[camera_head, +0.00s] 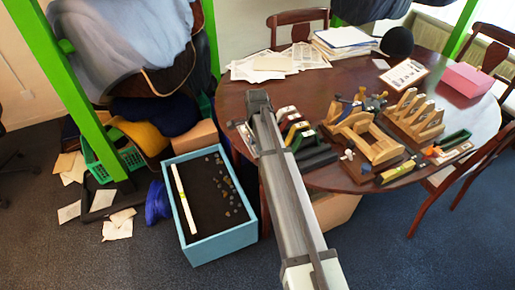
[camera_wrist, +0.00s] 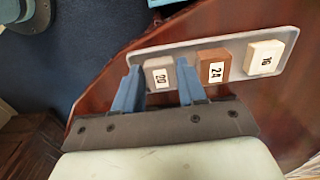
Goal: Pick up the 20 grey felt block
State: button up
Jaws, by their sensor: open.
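The grey felt block (camera_wrist: 157,78) has a white label reading 20. It sits at the left end of a shallow grey tray (camera_wrist: 197,43) on the table. My gripper (camera_wrist: 158,68) is open, and its two blue fingers appear on either side of the grey block in the wrist view. I cannot tell how far the fingertips reach down beside it or whether they touch it. In the head view my gripper (camera_head: 258,97) is over the left edge of the table, and my arm hides most of the tray and the blocks.
A brown block (camera_wrist: 214,66) labelled 24 and a cream block (camera_wrist: 264,58) labelled 16 share the tray. On the round table (camera_head: 350,82), wooden racks (camera_head: 415,117) and tools stand to the right. A blue-sided box (camera_head: 226,247) stands on the floor at left.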

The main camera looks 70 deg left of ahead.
jog(key=c, duration=0.7)
jog(key=shift+o, duration=0.2)
jog(key=shift+r, duration=0.1)
